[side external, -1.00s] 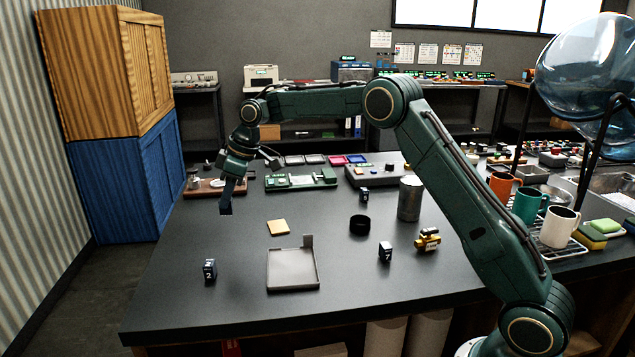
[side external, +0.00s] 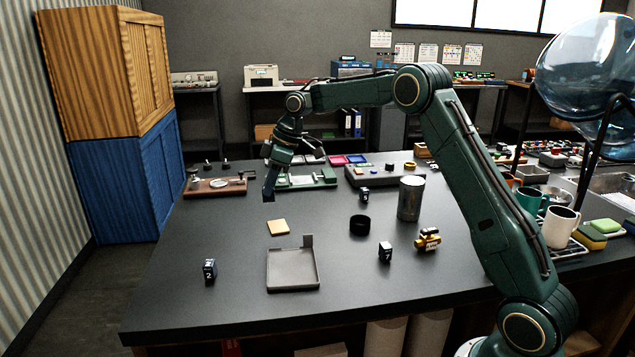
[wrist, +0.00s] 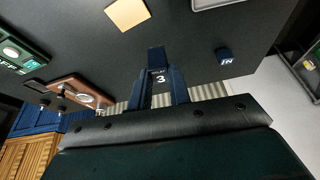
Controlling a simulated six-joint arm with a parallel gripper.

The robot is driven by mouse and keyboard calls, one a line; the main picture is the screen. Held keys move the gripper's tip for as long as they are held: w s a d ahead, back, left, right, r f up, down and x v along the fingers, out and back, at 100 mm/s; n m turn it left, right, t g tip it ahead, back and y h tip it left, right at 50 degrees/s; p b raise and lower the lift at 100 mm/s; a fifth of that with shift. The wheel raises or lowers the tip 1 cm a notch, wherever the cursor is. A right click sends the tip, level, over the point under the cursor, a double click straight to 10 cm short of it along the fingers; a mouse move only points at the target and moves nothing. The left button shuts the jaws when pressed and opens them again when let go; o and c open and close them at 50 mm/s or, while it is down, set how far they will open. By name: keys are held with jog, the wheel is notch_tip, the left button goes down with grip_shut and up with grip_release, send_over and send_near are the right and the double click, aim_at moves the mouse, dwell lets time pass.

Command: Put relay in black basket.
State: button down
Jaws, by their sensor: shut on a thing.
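My gripper (side external: 269,190) is shut on a small dark relay block (wrist: 160,80) and holds it above the table's left middle, in front of the green board. The wrist view shows the block between the two fingers, with a white 3 on its face. A low black round container (side external: 360,225), seemingly the black basket, stands to the right of my gripper, apart from it. Similar dark blocks stand on the table: one marked 2 (side external: 210,269) at front left, one marked 7 (side external: 385,251) right of centre, and one (side external: 364,194) behind the container.
A grey open tray (side external: 293,283) and a tan square pad (side external: 278,227) lie near the front middle. A metal canister (side external: 410,198) and a yellow-black item (side external: 428,239) stand right of the container. A green board (side external: 305,178) lies behind my gripper. The front-left table is mostly clear.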

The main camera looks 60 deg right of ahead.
jog(key=s+d+r, duration=0.1)
jog(key=s+d, duration=1.6)
jog(key=shift+r+n, duration=0.15)
jog(key=shift+n, duration=0.25)
jog(key=shift+w+f, duration=0.1)
jog(key=shift+f, duration=0.1)
jog(key=shift+f, duration=5.3)
jog(key=c, duration=1.2)
grip_release()
jog(key=shift+c, duration=0.2)
